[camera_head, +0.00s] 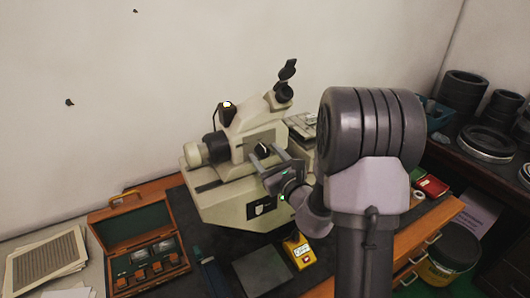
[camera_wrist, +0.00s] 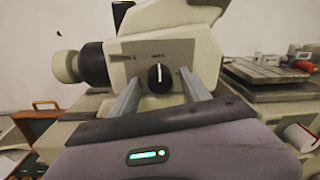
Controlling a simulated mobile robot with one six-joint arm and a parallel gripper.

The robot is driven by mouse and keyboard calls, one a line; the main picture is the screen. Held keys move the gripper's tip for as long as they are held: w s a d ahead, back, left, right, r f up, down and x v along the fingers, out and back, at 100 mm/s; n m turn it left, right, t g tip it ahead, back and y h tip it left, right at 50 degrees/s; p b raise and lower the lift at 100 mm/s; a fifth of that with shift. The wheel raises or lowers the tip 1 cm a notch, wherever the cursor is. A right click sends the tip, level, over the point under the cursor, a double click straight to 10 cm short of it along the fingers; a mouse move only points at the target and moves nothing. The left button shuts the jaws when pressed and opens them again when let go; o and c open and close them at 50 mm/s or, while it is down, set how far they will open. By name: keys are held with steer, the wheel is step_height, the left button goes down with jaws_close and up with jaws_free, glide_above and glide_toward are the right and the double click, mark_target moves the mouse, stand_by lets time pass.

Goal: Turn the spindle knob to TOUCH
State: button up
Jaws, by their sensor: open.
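The spindle knob (camera_wrist: 160,77) is a black round knob with a white pointer line on the side of a cream-coloured machine (camera_wrist: 205,58). In the wrist view its pointer stands about upright; the small lettering around it is too blurred to read. In the head view the knob (camera_head: 261,151) sits on the machine's front face. My gripper (camera_wrist: 161,92) is open, with one finger to the left and one to the right of the knob in the wrist view. The head view shows my gripper (camera_head: 266,158) close in front of the knob. I cannot tell whether the fingers touch it.
An open wooden case (camera_head: 137,245) with a green lining stands left of the machine. A yellow device (camera_head: 299,251) and a dark flat plate (camera_head: 262,271) lie in front. Dark rings (camera_head: 487,143) stand on the right-hand bench. A flat metal plate (camera_wrist: 270,75) is right of the machine.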

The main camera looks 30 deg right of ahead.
steer(key=shift+s, duration=0.1)
jaws_close()
steer(key=m+p, duration=0.2)
steer(key=shift+r+m+p, duration=0.2)
steer(key=shift+m+p, duration=0.1)
steer(key=shift+m, duration=0.1)
steer(key=m+p, duration=0.4)
steer(key=m, duration=0.1)
steer(key=m+p, duration=0.5)
steer(key=shift+r+m, duration=0.1)
steer(key=shift+m, duration=0.2)
steer(key=shift+m+y+p, duration=0.3)
steer(key=shift+m+p, duration=1.15)
steer(key=shift+m, duration=0.55)
